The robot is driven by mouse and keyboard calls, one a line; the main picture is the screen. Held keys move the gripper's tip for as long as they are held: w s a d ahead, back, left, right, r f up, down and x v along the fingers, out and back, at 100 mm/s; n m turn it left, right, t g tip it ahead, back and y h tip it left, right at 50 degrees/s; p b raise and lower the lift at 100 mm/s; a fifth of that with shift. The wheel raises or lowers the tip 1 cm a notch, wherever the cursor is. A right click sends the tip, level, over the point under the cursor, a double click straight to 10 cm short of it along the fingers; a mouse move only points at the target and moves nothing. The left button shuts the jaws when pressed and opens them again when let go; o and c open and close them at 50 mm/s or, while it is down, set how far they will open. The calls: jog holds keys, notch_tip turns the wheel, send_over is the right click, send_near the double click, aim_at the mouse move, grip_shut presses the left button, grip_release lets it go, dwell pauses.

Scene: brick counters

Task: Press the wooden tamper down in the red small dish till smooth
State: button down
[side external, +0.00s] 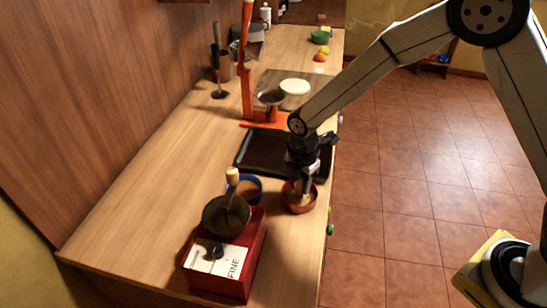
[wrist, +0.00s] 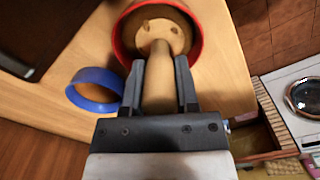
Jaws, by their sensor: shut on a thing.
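The red small dish (side external: 299,204) stands on the wooden counter near its right edge, and it also shows at the top of the wrist view (wrist: 117,40). The wooden tamper (wrist: 158,80) is held between the fingers of my gripper (wrist: 158,72). Its far end is inside the dish, over tan contents. In the side view my gripper (side external: 302,180) points down over the dish and the tamper is mostly hidden. I cannot tell how firmly the tamper touches the contents or how smooth they are.
A blue dish (side external: 246,187) stands just left of the red one. A red grinder (side external: 228,258) labelled FINE is in front. A black tray (side external: 262,152) lies behind, with an orange stand (side external: 246,80) beyond it. The counter's left part is clear.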

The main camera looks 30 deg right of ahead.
jog(key=shift+r, duration=1)
jog(key=shift+f, duration=0.25)
jog(key=shift+f, duration=0.75)
jog(key=shift+r, duration=1.05)
jog(key=shift+d, duration=0.3)
jog(key=shift+f, duration=0.2)
jog(key=shift+f, duration=0.85)
